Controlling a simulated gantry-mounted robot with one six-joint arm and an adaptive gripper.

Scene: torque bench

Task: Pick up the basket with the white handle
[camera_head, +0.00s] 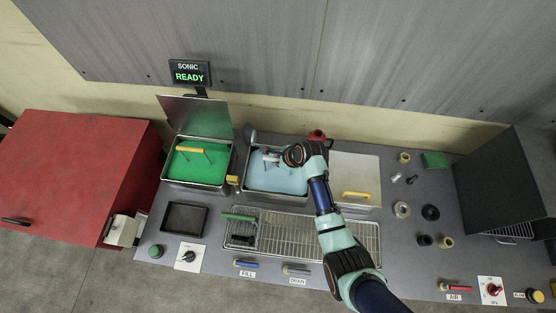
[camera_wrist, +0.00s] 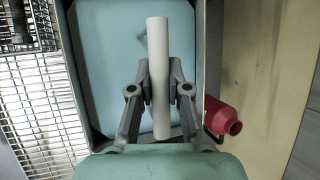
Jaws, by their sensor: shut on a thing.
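A white handle (camera_wrist: 158,60) runs between the fingers of my gripper (camera_wrist: 159,85) in the wrist view. My gripper is shut on it near the lower half of the handle. In the head view my gripper (camera_head: 275,158) is over the middle tank (camera_head: 248,190), which holds pale blue liquid (camera_head: 275,182).
Left of it stands a tank with green liquid (camera_head: 190,168), an orange handle (camera_head: 194,149) and a raised lid (camera_head: 197,116). A closed lid (camera_head: 352,172) with a yellow handle is at right. A wire drain rack (camera_head: 290,238) lies in front. A red container (camera_wrist: 224,119) stands behind the blue tank.

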